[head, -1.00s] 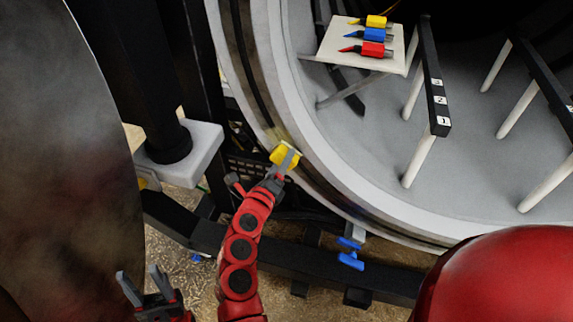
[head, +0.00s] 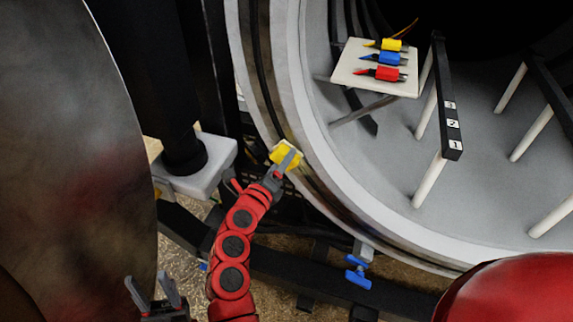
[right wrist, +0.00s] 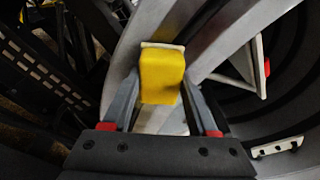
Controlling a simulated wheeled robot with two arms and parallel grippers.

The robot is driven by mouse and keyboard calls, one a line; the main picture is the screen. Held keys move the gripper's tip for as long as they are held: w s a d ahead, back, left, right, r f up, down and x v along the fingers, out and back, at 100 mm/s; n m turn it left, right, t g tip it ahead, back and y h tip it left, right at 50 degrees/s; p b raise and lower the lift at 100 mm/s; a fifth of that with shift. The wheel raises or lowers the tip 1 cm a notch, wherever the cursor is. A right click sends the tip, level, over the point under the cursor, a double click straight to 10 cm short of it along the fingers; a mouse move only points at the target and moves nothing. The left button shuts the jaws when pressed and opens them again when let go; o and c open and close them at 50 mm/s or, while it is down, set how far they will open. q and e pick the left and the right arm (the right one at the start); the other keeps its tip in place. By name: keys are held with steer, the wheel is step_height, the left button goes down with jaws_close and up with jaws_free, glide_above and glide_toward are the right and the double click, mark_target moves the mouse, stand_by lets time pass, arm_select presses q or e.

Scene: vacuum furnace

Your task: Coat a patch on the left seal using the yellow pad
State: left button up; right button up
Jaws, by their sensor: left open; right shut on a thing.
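The yellow pad (head: 284,154) is a small block with a pale face, held in my right gripper (head: 289,161). In the right wrist view the pad (right wrist: 162,78) sits between both fingers, its pale edge towards the metal ring. In the head view the pad overlaps the furnace's front flange, where the left seal (head: 262,80) runs as a dark curved line. Whether the pad touches the seal cannot be told. The pad and fingers hide that stretch of the seal. No coated patch can be made out. My left gripper (head: 154,292) is open and empty at the lower left.
The furnace door (head: 70,170) fills the left side. A pale block with a black post (head: 205,165) stands between door and flange. Inside the chamber are a white plate (head: 350,75) with several coloured clips and a numbered rail (head: 447,100). A blue-handled clamp (head: 357,275) sits below the flange.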

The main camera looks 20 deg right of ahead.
steer(key=shift+w+a+r, duration=0.15)
steer(key=shift+a+r, duration=0.05)
steer(key=shift+r, duration=0.25)
steer(key=shift+w+a+r, duration=0.1)
steer(key=shift+a+r, duration=0.1)
steer(key=shift+r, duration=0.25)
steer(key=shift+s+d+f+b, duration=0.55)
steer(key=shift+d+f+b, duration=0.4)
steer(key=shift+f, duration=0.7)
steer(key=shift+s+d+f+b, duration=0.6)
steer(key=shift+f+b, duration=0.55)
steer(key=shift+f, duration=0.55)
steer(key=shift+s+d+f+b, duration=0.45)
steer(key=shift+d+f+b, duration=0.5)
steer(key=shift+f, duration=0.7)
steer(key=shift+a+r, duration=0.1)
steer(key=shift+s+a, duration=0.35)
steer(key=shift+s+d+p+v, duration=0.1)
steer(key=shift+p+v, duration=0.25)
steer(key=shift+v, duration=0.9)
steer(key=shift+s+d+p+v, duration=0.15)
steer(key=shift+p+v, duration=0.15)
steer(key=shift+v, duration=0.9)
